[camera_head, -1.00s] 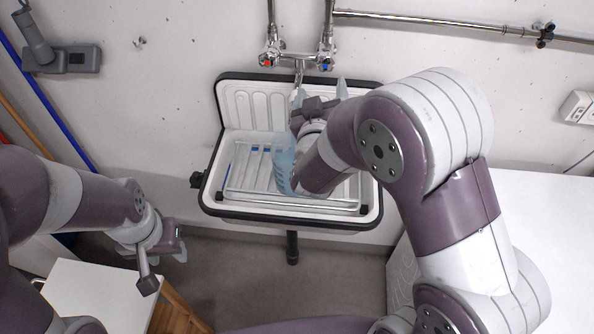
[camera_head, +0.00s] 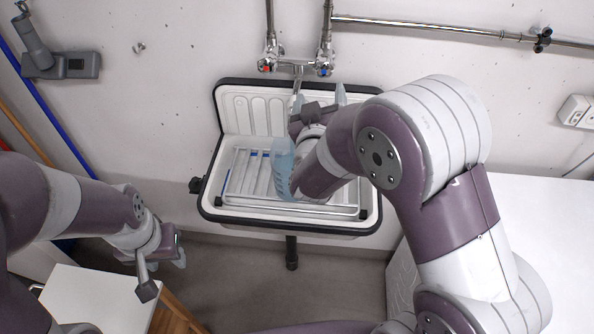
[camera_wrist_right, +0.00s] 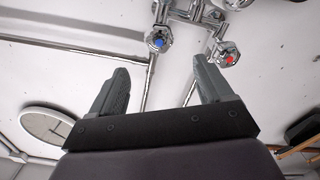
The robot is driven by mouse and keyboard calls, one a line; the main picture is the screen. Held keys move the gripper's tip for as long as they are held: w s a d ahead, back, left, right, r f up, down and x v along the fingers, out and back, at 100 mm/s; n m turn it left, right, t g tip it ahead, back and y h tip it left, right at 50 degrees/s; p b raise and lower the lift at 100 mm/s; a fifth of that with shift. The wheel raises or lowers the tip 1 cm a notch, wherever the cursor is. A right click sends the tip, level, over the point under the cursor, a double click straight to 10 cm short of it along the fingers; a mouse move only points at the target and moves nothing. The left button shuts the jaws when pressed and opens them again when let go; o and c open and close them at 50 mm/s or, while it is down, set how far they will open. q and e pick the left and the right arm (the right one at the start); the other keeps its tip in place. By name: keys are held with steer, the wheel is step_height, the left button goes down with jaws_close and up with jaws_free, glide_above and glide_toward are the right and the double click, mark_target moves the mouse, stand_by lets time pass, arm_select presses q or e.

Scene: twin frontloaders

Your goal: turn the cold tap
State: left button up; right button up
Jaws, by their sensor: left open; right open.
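The cold tap (camera_head: 324,70) is a chrome knob with a blue mark, on the wall pipes above the sink; it also shows in the right wrist view (camera_wrist_right: 158,42). The hot tap (camera_head: 266,67), marked red, is to its left and shows in the wrist view (camera_wrist_right: 229,55). My right gripper (camera_head: 319,94) is open just below the cold tap, fingers pointing up to the wall. In the wrist view its fingers (camera_wrist_right: 160,75) stand apart, with the blue knob beyond the gap and no visible contact. My left gripper (camera_head: 182,248) is open, low at the left, away from the taps.
A white sink (camera_head: 248,104) with a black rim hangs below the taps. A translucent blue container (camera_head: 283,165) stands over its rack, beside my right forearm. The spout (camera_head: 298,77) comes down between the taps. A white counter (camera_head: 545,225) is at right.

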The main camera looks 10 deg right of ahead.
mark_target(324, 71)
steer(key=p+x, duration=0.4)
steer(key=x, duration=0.8)
steer(key=shift+w+d+f, duration=0.1)
steer(key=shift+w+d, duration=0.05)
steer(key=shift+w, duration=0.05)
steer(key=shift+w+d, duration=0.2)
steer(key=shift+w, duration=0.45)
steer(key=c, duration=1)
